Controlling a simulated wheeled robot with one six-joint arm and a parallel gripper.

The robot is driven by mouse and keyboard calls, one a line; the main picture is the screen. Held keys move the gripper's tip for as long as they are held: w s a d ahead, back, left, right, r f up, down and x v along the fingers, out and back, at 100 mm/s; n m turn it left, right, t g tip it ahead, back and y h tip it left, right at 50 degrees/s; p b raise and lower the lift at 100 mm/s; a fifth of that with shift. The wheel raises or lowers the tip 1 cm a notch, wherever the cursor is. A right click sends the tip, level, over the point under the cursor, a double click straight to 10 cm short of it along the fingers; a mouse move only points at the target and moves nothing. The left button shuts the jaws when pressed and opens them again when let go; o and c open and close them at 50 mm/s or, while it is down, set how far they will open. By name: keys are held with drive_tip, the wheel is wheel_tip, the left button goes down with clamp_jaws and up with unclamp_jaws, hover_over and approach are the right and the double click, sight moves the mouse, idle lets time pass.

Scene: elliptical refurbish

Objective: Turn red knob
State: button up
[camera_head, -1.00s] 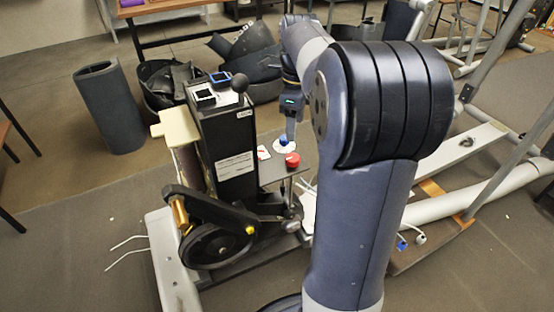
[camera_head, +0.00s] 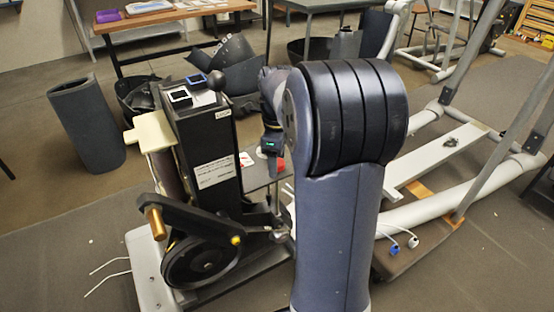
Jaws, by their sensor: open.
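The red knob (camera_head: 281,164) shows as a small red patch beside the black machine housing, partly hidden behind my gripper (camera_head: 273,170). It sits by a small grey plate (camera_head: 255,178). My gripper points down and overlaps the knob in this view. It is open. Its fingertips are small and dark, and I cannot tell whether they are around, touching or just in front of the knob.
The black housing (camera_head: 212,150) stands left of my gripper, with small framed devices and a black ball on top. A flywheel (camera_head: 196,262) is below. A white-grey frame (camera_head: 440,152) lies to the right. A dark grey bin (camera_head: 86,125) stands at left.

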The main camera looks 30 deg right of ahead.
drive_tip(key=c, duration=1)
